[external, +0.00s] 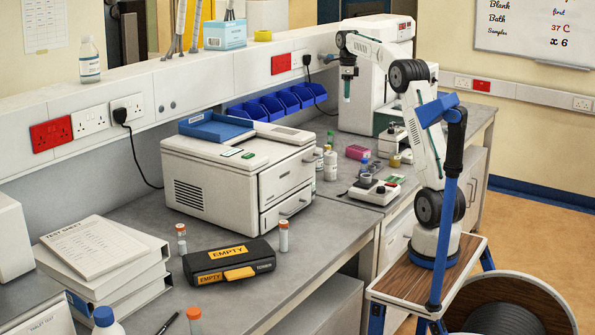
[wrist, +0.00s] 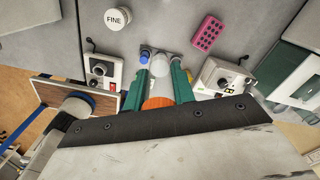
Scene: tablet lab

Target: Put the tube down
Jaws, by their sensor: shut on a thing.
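My gripper (external: 347,88) hangs in the air above the far part of the bench, in front of the large white machine. In the wrist view its green fingers (wrist: 161,86) are shut on a clear tube (wrist: 160,70) with an orange cap (wrist: 158,103). The tube's cap end is nearest the wrist camera and its other end points toward the bench. In the external view the tube is too small to tell from the fingers. Other orange-capped tubes stand on the near bench, one left of the black case (external: 181,238) and one at its right (external: 283,236).
Below are a pink rack (wrist: 207,32), a round pot marked FINE (wrist: 118,18) and two small devices, one on the left (wrist: 101,70) and one on the right (wrist: 220,77). A white machine (external: 372,90) stands behind my gripper. Grey bench shows between them.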

